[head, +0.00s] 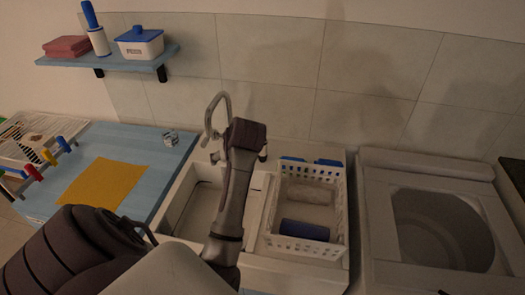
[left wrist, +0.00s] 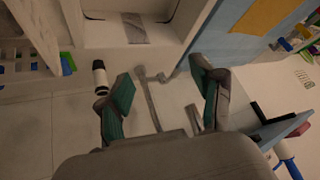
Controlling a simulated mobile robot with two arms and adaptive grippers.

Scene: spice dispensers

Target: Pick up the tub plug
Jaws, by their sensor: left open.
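A small white cylindrical thing with black ends (left wrist: 100,75) stands behind the tub in the left wrist view; it may be the tub plug, but I cannot tell for sure. In the head view my arm hides that spot. The white tub (head: 182,212) lies under my left arm. My left gripper (head: 249,138) is above the tub's back edge, beside the metal faucet (head: 211,112). In the left wrist view its green-padded fingers (left wrist: 165,90) are wide apart and empty, with the possible plug just outside one finger. My right gripper is not in view.
A white basket (head: 341,215) with blue items stands right of the tub, then a washer (head: 375,175). The blue counter (head: 140,143) at left holds an orange cloth (head: 103,185) and a small clear item (head: 171,138). A tiled wall and blue shelf (head: 85,60) are behind.

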